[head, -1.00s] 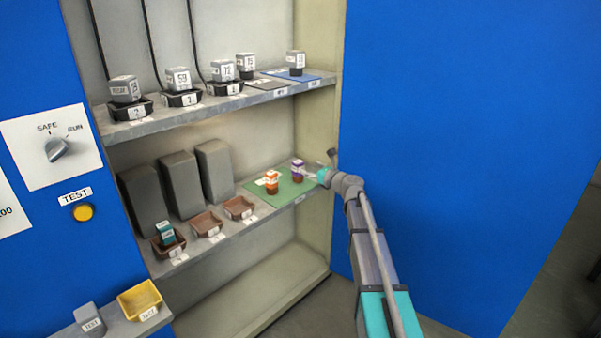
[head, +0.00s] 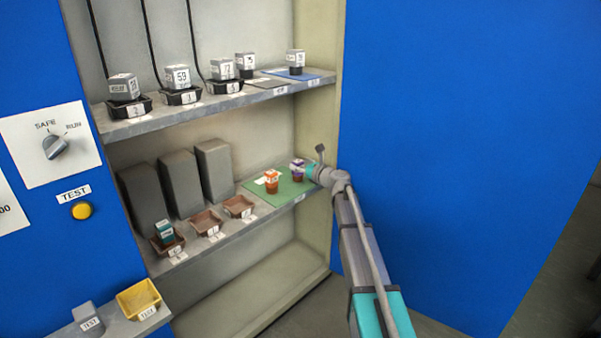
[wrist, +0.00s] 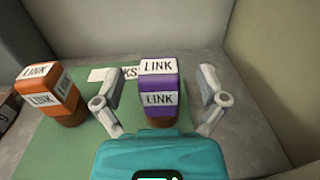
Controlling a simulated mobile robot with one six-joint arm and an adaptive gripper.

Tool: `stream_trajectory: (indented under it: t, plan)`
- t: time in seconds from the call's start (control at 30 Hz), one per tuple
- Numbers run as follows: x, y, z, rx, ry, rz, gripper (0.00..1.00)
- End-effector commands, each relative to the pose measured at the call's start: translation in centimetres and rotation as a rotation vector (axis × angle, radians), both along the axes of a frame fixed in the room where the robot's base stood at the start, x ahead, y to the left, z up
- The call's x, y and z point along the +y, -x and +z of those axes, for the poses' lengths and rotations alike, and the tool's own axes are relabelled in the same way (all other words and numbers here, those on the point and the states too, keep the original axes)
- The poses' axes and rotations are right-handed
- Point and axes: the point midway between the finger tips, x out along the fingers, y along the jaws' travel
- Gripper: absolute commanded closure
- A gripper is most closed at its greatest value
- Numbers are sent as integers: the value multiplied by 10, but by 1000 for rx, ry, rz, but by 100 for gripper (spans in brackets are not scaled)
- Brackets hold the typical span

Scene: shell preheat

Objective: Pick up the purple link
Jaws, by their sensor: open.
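The purple link (wrist: 159,98) is a purple block with white LINK labels and a brown base. It stands upright on the green mat (wrist: 58,146) on the lower shelf. In the wrist view my gripper (wrist: 160,90) is open, with one finger on each side of the purple link and a visible gap on both sides. In the head view the gripper (head: 306,172) is at the purple link (head: 297,165) from the right and hides part of it. An orange link (wrist: 53,93) stands on the mat to the left; it also shows in the head view (head: 271,181).
The cabinet side wall (wrist: 285,60) is close on the right. Brown trays (head: 207,222) line the shelf to the left, one holding a teal link (head: 165,232). Grey blocks (head: 214,170) stand behind them. The upper shelf (head: 200,105) is above.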

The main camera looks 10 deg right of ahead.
Motion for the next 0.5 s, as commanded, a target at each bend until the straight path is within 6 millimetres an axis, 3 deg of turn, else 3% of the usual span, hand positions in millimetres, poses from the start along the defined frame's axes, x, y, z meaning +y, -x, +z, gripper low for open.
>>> stream_trajectory:
  t: [0.13, 0.5]
  plan:
    - [7, -11, 0, 0, 0, 0, 9]
    - [8, -11, 0, 0, 0, 0, 9]
